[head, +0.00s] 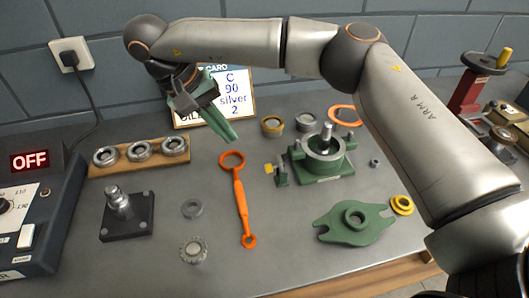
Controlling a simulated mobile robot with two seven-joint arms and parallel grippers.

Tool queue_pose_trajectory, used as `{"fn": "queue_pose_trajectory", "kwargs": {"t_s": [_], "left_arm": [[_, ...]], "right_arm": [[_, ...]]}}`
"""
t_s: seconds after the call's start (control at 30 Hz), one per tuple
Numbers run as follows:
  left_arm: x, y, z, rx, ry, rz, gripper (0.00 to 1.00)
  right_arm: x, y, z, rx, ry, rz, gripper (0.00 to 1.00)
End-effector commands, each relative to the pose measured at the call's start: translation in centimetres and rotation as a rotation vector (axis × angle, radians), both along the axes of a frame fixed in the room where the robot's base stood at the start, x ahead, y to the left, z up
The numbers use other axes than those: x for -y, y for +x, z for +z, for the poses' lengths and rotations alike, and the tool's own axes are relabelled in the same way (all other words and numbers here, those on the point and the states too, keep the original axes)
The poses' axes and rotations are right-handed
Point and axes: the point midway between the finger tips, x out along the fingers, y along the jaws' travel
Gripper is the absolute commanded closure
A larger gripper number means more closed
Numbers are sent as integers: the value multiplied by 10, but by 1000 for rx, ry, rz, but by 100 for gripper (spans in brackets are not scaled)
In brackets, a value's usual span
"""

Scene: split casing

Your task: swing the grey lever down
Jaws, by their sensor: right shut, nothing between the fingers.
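A dark control box (52,215) stands at the left edge with a red OFF display (29,160) above its panel. A pale grey lever-like switch (27,235) sits on its front panel beside a round dial (5,205). It looks upright, but it is too small to tell its exact position. I see no other clear grey lever. My right gripper (231,138) is shut and empty, with green fingers pointing down and right. It hangs above the back of the bench, well to the right of the box and apart from it. My left gripper is out of view.
A card (238,101) stands behind my right gripper. A wooden rack (172,153) holds metal rings. An orange spanner (240,200), a green casing (330,165), a green cover (353,224) and a dark post block (127,225) are on the bench.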

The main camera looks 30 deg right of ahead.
Motion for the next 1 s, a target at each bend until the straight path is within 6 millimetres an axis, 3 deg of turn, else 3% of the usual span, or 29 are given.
{"fn": "queue_pose_trajectory", "kwargs": {"t_s": [0.27, 0.73, 1.0], "left_arm": [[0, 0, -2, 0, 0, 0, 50], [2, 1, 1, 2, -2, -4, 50], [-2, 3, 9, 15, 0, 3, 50]], "right_arm": [[3, -2, -10, -4, 4, 0, 100], [42, -12, -91, -4, 2, -2, 100], [74, -20, -84, -1, 3, -2, 100]]}}
